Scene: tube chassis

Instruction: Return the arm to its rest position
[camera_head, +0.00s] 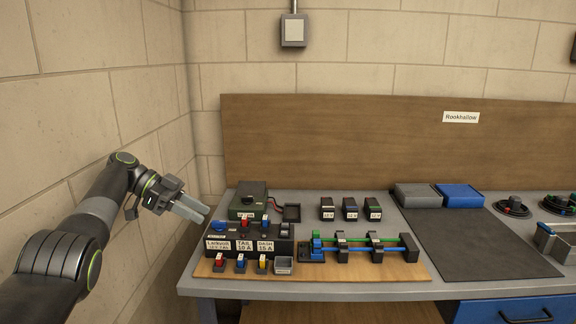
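My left arm comes in from the left edge along the block wall. Its gripper (203,214) hangs in the air by the left end of the workbench (350,290), near the labelled fuse block (240,249). The two grey fingers lie close together and point right and slightly down. Nothing shows between them, but the angle does not show whether they are open or shut. My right arm and gripper are not in view.
On the bench stand a green-grey box (248,200), several fuses, a rack with green and blue tubes (365,244), a dark mat (475,243), grey (417,195) and blue (460,195) bins, and cable coils at right. The block wall is close on the left.

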